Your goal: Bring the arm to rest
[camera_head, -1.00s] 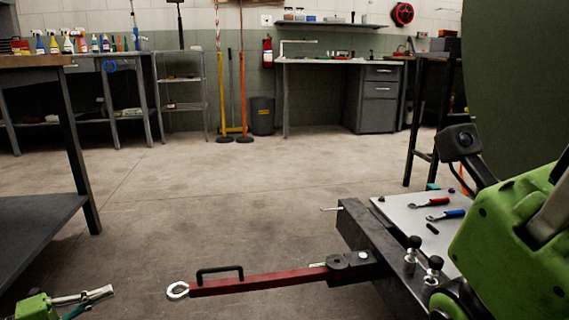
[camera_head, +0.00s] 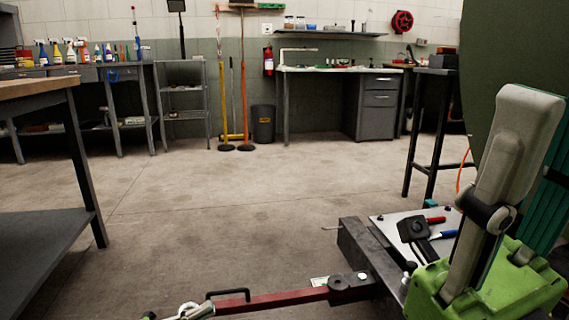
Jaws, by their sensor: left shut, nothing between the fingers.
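My left gripper (camera_head: 180,315) is at the bottom edge of the head view, left of centre. Only its front end shows, with the fingers together and nothing between them. It appears close to the outer end of the red tow bar (camera_head: 270,300); I cannot tell whether they touch. My right gripper does not show.
A dark cart frame (camera_head: 366,248) carries a light tray (camera_head: 383,222) with tools, close to my right arm. A dark stand (camera_head: 432,130) and a large dark green curved panel (camera_head: 490,60) are behind. A wood-topped table (camera_head: 45,88) stands left. The middle floor is clear.

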